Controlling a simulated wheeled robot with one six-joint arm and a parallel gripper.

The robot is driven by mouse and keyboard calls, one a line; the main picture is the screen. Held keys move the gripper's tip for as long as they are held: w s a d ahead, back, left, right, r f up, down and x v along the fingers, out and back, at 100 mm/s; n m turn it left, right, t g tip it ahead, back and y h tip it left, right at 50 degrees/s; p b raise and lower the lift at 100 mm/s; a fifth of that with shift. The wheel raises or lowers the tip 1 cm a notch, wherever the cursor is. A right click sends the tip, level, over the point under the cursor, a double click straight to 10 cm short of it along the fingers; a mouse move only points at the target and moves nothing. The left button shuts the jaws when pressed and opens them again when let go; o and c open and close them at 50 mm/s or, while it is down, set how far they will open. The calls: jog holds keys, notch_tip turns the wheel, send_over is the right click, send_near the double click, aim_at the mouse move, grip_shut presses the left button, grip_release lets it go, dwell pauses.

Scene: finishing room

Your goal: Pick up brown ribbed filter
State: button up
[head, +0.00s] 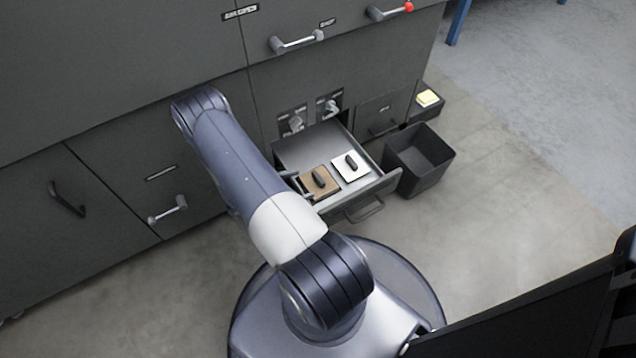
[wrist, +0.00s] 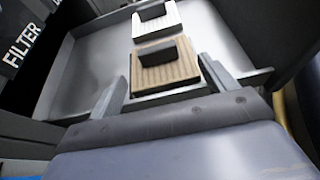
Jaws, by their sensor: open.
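The brown ribbed filter (head: 317,184) lies in the open drawer (head: 300,150), a square panel with a dark raised grip on top. In the wrist view the brown filter (wrist: 165,70) lies ahead of and between my fingers, its near edge close to them. My gripper (wrist: 162,84) is open, one finger on each side, with nothing seen held. In the head view my gripper (head: 296,185) is mostly hidden by my arm at the drawer's left side. A white filter (head: 350,167) with a dark grip lies to the right of the brown one.
An open dark bin (head: 418,158) stands right of the drawer. Grey cabinets with handles (head: 168,208) line the left and back. A FILTER label (wrist: 22,45) shows in the wrist view.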

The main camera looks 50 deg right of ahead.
aim_at(317, 178)
jog(key=shift+r+b+x, duration=0.15)
jog(key=shift+b+x, duration=0.3)
jog(key=shift+x, duration=0.9)
jog(key=shift+r+b+x, duration=0.1)
jog(key=shift+b+x, duration=0.35)
jog(key=shift+x, duration=0.85)
jog(key=shift+d, duration=0.15)
jog(key=shift+c, duration=0.3)
jog(key=c, duration=1)
